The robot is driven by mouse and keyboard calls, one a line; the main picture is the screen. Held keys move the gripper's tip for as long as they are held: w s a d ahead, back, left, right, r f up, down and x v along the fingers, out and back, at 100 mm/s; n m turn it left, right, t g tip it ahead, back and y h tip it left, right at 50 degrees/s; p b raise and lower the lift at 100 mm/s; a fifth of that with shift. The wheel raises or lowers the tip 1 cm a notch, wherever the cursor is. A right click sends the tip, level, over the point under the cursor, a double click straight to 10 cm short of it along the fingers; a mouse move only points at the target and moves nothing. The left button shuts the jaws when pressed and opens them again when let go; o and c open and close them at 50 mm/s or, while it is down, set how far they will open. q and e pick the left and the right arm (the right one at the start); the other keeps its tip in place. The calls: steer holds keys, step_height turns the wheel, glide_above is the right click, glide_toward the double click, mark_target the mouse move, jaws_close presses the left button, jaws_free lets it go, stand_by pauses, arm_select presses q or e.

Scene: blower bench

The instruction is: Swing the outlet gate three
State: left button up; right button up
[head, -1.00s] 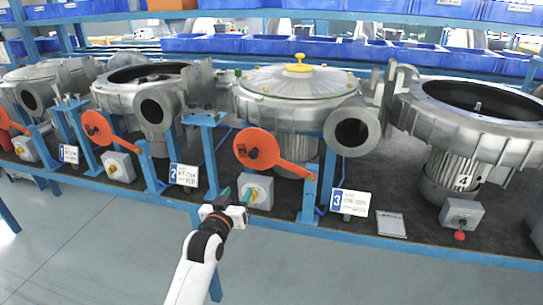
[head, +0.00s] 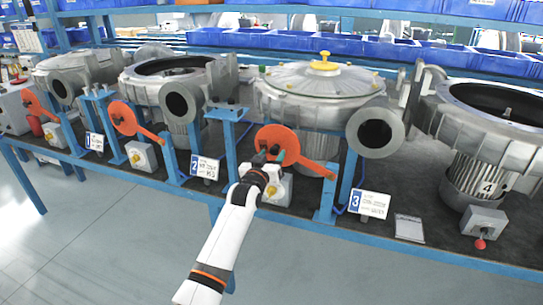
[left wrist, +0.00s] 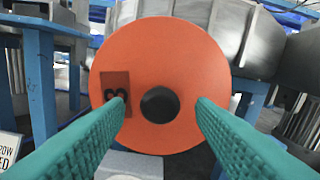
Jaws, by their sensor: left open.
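Outlet gate three is an orange disc (head: 290,137) on an orange arm that runs down right to a blue post (head: 326,195) in front of the lidded blower (head: 318,95). The gate stands left of that blower's round open outlet (head: 375,134). My left gripper (head: 272,155) is at the disc's front, partly covering it. My green fingers (left wrist: 160,108) are spread open toward the disc's two sides, with nothing held. Contact cannot be told. My right gripper is out of view.
A grey switch box (head: 276,187) sits just below the gate, close to my left gripper. The number 3 sign (head: 370,204) stands right of the post. Other blowers and orange gates (head: 124,118) line the bench to the left. The floor in front is clear.

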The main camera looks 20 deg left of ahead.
arm_select(q)
steer(key=shift+w, duration=0.3)
steer(key=shift+c, duration=0.3)
